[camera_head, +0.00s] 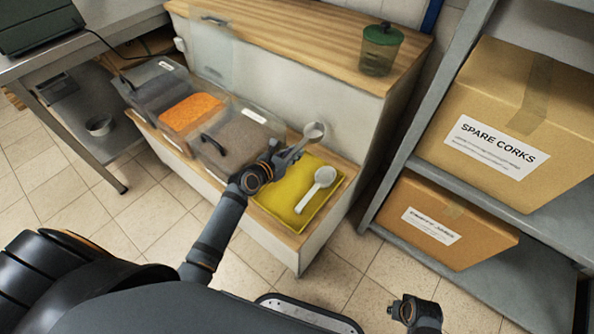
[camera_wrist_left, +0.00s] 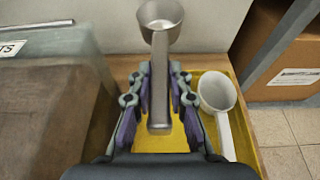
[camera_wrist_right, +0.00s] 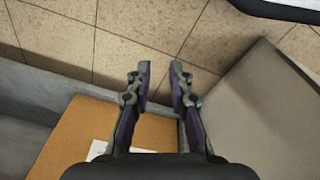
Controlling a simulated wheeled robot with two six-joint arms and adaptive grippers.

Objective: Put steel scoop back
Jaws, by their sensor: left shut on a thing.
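The steel scoop (camera_head: 314,131) has a round grey bowl and a flat handle. My left gripper (camera_head: 284,157) is shut on its handle and holds it above the yellow tray (camera_head: 271,208). In the left wrist view the scoop's bowl (camera_wrist_left: 160,14) points away past the fingertips, and the handle lies between the fingers. A white scoop (camera_head: 318,186) lies on the yellow tray, below and to the right of the gripper. My right gripper (camera_wrist_right: 161,72) is open and empty, away from the tray, above the floor and a cardboard box.
Lidded clear bins, one with orange contents (camera_head: 191,112), stand left of the tray on the wooden ledge. A green-lidded jar (camera_head: 380,50) stands on the upper counter. A shelf at right holds cardboard boxes, one marked SPARE CORKS (camera_head: 510,105). Tiled floor (camera_head: 125,215) is open in front.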

